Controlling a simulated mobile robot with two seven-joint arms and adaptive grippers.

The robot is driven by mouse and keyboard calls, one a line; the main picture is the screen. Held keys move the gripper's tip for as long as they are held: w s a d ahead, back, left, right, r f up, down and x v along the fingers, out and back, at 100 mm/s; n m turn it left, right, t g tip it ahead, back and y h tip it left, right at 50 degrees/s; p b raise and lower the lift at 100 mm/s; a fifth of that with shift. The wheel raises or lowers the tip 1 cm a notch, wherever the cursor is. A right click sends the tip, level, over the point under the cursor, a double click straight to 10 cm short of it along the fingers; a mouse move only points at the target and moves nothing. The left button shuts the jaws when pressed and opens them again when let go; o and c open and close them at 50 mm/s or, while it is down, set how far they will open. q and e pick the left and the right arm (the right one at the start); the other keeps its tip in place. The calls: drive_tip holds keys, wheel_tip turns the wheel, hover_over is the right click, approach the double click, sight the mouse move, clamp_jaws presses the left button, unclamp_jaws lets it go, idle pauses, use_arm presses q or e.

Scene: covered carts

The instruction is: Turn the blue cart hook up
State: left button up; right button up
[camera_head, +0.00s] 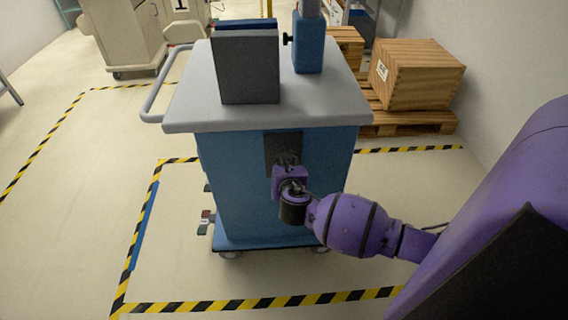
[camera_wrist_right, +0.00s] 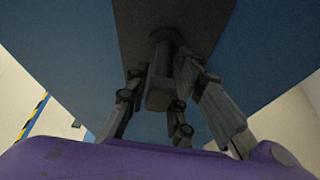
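The blue cart (camera_head: 230,190) stands in front of me with a grey top. A dark plate (camera_head: 276,143) on its near side carries the hook, which is mostly hidden by my right gripper (camera_head: 287,163) in the head view. In the right wrist view the hook (camera_wrist_right: 159,88) is a dark grey block hanging down from the plate (camera_wrist_right: 160,22). The fingers of my right gripper (camera_wrist_right: 162,78) reach up on both sides of it, close to it. Whether they press on it I cannot tell. My left gripper is not in view.
A grey box (camera_head: 248,68) and a blue post (camera_head: 309,50) stand on the cart top. A handle rail (camera_head: 160,90) sticks out at its left. A wooden crate (camera_head: 415,74) on a pallet stands behind right. Yellow-black tape (camera_head: 260,301) marks the clear floor.

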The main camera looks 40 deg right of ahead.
clamp_jaws()
